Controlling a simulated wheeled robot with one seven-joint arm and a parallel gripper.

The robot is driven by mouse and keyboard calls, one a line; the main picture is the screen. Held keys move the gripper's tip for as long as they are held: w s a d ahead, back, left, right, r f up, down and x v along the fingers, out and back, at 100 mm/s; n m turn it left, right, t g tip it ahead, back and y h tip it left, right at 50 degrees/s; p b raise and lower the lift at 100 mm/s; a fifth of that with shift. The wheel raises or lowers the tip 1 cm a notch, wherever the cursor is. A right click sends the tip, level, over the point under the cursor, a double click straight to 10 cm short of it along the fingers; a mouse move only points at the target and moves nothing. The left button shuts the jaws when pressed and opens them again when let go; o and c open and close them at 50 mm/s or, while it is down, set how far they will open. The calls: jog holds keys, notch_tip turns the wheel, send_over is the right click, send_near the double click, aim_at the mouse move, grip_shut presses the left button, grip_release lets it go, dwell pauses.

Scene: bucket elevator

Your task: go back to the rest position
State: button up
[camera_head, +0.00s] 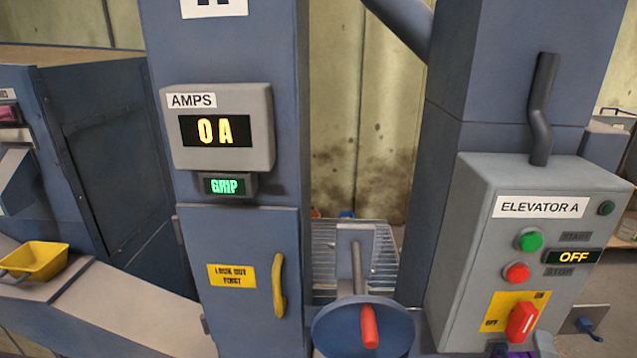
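My gripper and arm do not show clearly in the head view. A control box (478,240) labelled ELEVATOR A is at the right, with a green START button (529,240), a red STOP button (516,272) and a display (573,257) reading OFF. Its red rotary switch (522,320) sits on a yellow plate. Something purple and dark (518,351) is cut off at the bottom edge below the box; I cannot tell what it is.
A handwheel (335,330) stands between the columns. A yellow scoop (40,259) lies left.

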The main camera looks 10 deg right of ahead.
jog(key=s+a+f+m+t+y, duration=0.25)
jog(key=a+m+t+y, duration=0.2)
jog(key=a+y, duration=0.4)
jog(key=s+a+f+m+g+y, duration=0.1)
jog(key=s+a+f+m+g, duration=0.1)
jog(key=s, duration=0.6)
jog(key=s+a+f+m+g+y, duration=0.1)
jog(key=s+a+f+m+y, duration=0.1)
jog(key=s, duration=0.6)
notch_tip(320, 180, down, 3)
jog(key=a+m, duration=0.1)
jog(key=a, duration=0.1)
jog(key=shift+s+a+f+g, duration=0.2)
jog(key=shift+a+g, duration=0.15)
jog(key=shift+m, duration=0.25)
